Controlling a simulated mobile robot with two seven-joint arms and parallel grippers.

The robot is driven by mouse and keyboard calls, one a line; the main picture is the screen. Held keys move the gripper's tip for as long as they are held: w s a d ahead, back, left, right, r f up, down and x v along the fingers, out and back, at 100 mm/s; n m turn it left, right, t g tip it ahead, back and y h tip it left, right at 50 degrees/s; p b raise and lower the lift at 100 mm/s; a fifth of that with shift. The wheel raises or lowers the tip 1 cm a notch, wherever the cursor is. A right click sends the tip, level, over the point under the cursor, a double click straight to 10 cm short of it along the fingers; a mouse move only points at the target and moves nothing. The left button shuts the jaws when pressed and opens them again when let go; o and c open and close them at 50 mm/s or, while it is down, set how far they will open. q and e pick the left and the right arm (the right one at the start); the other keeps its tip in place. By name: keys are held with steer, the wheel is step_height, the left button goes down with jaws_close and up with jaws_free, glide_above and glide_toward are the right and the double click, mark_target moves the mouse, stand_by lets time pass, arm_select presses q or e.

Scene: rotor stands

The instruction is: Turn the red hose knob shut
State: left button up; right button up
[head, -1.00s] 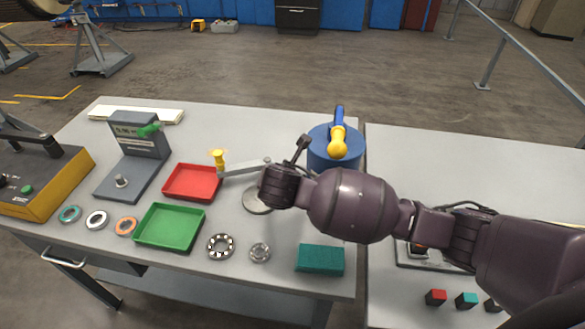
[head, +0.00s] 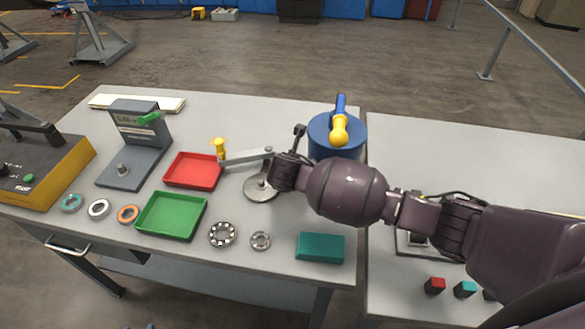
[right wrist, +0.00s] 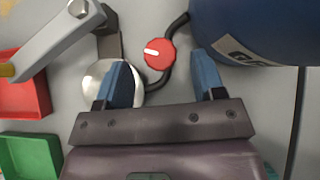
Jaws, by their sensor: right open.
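The red hose knob (right wrist: 158,53) is round with a white mark across its face. It sits on a black hose (right wrist: 174,28) that curves up to the blue pot. In the right wrist view my right gripper (right wrist: 162,70) is open, with its blue fingers apart and the knob ahead of the gap between them, not gripped. In the head view my right arm comes in from the right, and the knob is hidden behind it. My left gripper is not in view.
A blue pot (head: 319,135) with a yellow-ended handle stands right beside my gripper. A round metal disc (right wrist: 100,88) and a grey lever arm (head: 245,157) lie close on the left. Red (head: 193,184) and green (head: 171,230) trays sit farther left.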

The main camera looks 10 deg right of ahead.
steer(key=shift+x, duration=1.4)
steer(key=c, duration=0.9)
